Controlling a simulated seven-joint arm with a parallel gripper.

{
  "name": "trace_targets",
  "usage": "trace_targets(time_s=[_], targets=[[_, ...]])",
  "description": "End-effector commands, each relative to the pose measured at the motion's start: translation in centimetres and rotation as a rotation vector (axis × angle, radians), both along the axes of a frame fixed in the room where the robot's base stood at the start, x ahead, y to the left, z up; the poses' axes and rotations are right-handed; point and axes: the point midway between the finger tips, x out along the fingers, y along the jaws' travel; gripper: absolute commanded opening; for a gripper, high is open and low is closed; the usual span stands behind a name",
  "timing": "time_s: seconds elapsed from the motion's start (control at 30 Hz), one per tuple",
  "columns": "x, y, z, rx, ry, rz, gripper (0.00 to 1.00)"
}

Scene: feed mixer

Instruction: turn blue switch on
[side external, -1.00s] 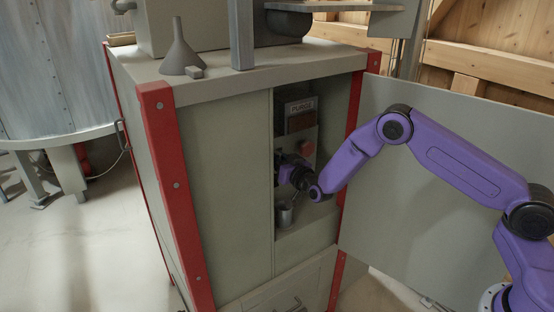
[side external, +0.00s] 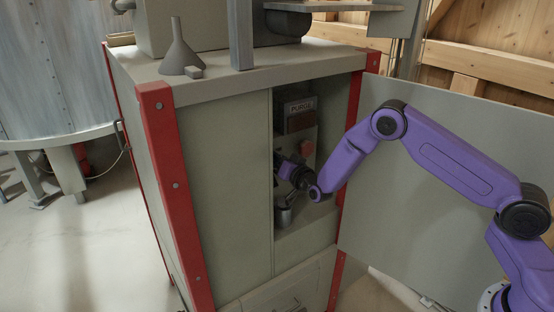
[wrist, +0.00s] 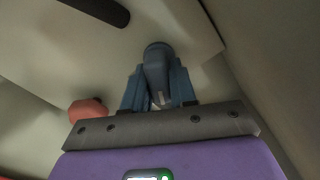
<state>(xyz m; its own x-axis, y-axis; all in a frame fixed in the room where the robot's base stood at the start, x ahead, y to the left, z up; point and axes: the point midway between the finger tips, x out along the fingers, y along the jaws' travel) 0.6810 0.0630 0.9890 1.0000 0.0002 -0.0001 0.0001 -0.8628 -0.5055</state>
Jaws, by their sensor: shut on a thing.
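In the wrist view, the blue switch (wrist: 156,66) is a rounded blue-grey knob-like piece on a pale panel. My gripper (wrist: 158,82) is shut on it, with one blue-grey finger on each side. In the side view, my gripper (side external: 284,166) reaches into the open cabinet, below and left of a red button. The switch is hidden there behind my gripper and the cabinet's front panel.
The red button (side external: 307,147) is close to my gripper and also shows in the wrist view (wrist: 87,109). A PURGE label (side external: 301,106) is above it. A metal cup (side external: 284,215) is below my gripper. The open door (side external: 430,220) stands at the right.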

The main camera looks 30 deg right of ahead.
Motion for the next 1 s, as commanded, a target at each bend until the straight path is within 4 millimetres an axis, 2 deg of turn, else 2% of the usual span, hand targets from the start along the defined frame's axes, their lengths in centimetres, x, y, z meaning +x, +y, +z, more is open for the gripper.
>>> trace_targets(time_s=[0.1, 0.13, 0.2, 0.5, 0.63, 0.77, 1.0], targets=[[0.0, 0.0, 0.0, -0.001, 0.001, -0.001, 0.00], [0.0, 0.0, 0.0, -0.001, 0.001, -0.001, 0.29], [0.0, 0.0, 0.0, -0.001, 0.000, 0.000, 0.47], [-0.1, 0.0, 0.0, -0.001, 0.000, 0.000, 0.47], [-0.7, 0.0, 0.0, -0.001, 0.001, 0.001, 0.47], [-2.2, 0.0, 0.0, -0.001, 0.002, 0.000, 0.47], [-6.0, 0.0, 0.0, -0.002, 0.003, 0.002, 0.47]])
